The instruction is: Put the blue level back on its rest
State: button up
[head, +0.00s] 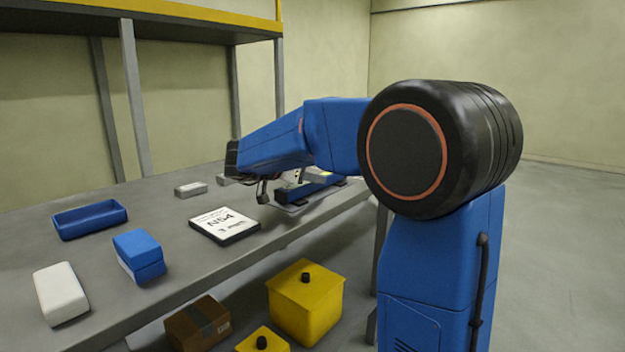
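A long blue bar with dark ends, which looks like the blue level (318,184), lies near the right end of the grey bench, beneath and beyond my arm. Dark pieces show under its ends, but I cannot tell whether they are its rest or whether it sits on them. My gripper (264,191) hangs at the end of my blue arm, just left of the bar and low over the bench. Its fingers are small, dark and partly hidden by the wrist, so its opening and any contact with the bar are unclear.
On the bench (190,265) are a plate marked N54 3 mm (224,226), a blue tray (90,219), a blue-and-white box (139,256), a white box (60,293) and a small grey block (190,189). Yellow boxes (306,300) and a cardboard box (198,323) stand below.

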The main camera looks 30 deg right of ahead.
aim_at(288, 188)
jog(key=v, duration=0.9)
jog(key=shift+a+r, duration=0.1)
jog(key=shift+s, duration=0.1)
